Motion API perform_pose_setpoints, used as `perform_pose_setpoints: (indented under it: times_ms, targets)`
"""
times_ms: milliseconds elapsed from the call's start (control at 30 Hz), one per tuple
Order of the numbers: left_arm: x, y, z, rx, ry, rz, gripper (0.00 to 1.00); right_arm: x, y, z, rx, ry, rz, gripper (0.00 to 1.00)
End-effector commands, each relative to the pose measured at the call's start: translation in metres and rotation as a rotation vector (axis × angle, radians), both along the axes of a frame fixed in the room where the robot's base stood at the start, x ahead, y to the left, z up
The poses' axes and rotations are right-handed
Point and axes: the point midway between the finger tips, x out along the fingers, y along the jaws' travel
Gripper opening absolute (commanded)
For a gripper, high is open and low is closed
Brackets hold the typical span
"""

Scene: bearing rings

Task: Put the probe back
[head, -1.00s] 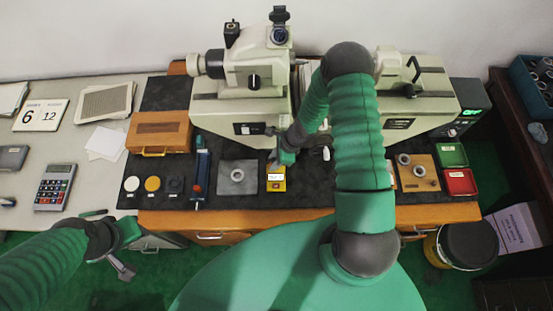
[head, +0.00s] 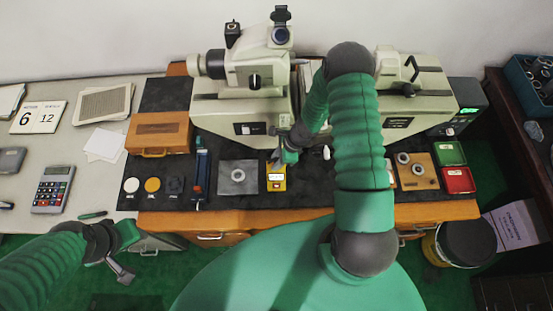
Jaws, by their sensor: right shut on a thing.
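My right gripper (head: 284,158) is over the dark mat, just above and behind a small yellow block (head: 276,184) with a white label. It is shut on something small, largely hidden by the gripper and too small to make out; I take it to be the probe. I cannot tell whether it touches the block. My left gripper (head: 124,258) hangs in front of the table's front edge at the lower left, away from the objects on the mat. Its jaw gap does not show clearly.
Cream measuring machines (head: 243,100) stand close behind my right gripper. A grey plate with a ring (head: 238,177) lies left of the yellow block. A wooden board with rings (head: 416,171) and green (head: 449,153) and red trays (head: 459,180) are at right. An orange case (head: 158,132) is at left.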

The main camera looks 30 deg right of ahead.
Motion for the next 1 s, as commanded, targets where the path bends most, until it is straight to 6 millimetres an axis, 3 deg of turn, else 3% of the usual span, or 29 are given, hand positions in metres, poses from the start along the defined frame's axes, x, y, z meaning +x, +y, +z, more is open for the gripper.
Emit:
perform_pose_setpoints:
  times_ms: [1000]
  targets:
    - [0.0, 0.0001, -0.0066, 0.0, 0.0, 0.0, 0.36, 0.0001, -0.0018, -0.0068, 0.002, 0.0, -0.001, 0.0]
